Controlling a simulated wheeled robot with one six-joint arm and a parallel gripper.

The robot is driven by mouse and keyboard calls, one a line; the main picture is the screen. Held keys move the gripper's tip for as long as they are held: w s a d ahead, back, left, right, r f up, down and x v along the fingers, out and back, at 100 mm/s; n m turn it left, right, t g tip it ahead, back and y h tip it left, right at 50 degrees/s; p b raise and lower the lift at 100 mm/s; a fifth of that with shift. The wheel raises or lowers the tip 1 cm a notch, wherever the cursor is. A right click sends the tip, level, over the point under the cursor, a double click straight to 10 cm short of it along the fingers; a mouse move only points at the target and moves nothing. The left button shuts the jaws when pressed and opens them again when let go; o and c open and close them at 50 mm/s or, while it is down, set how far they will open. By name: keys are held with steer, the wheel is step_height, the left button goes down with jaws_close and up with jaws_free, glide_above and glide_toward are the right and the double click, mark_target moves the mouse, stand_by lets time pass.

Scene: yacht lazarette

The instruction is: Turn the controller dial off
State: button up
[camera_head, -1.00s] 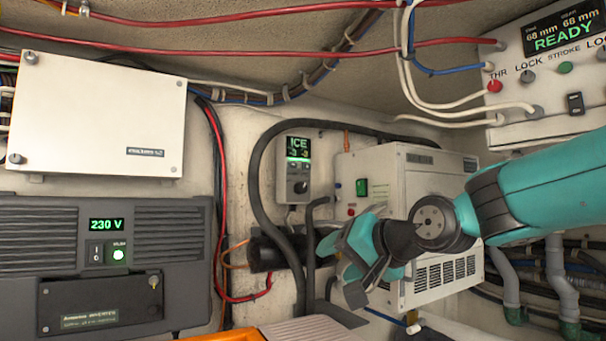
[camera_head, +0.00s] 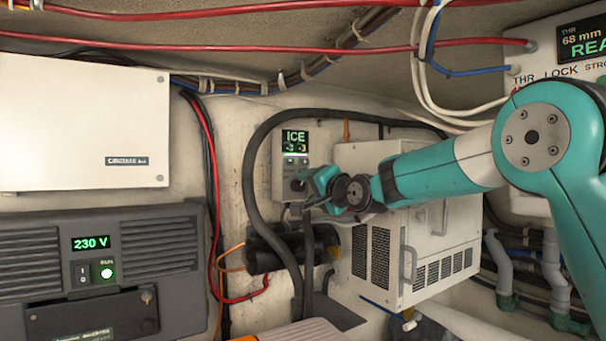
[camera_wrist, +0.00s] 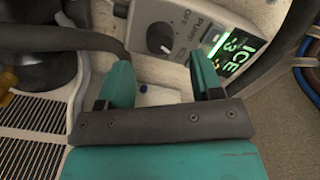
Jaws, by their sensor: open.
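The controller (camera_head: 290,155) is a small pale grey wall box with a green display reading ICE above numbers. In the wrist view the controller (camera_wrist: 205,14) appears tilted, with its round dark dial (camera_wrist: 160,38) near the top centre. Labels including OFF and PUMP are printed around the dial, and a light pointer mark seems to face down and right in that picture, away from OFF. My gripper (camera_wrist: 162,75) is open and empty, its two teal fingers close to the dial but apart from it. In the head view my gripper (camera_head: 316,190) partly covers the controller's lower right.
A thick black hose (camera_head: 250,165) loops around the controller's left side. A white vented unit (camera_head: 425,240) stands right of it, behind my arm. A 230 V inverter (camera_head: 110,262) and a white box (camera_head: 85,120) are at left. Red cables cross above.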

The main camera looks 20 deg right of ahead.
mark_target(301, 186)
steer(key=shift+p+x, duration=0.75)
steer(key=shift+x, duration=1.25)
steer(key=c, duration=0.9)
steer(key=shift+c, duration=0.2)
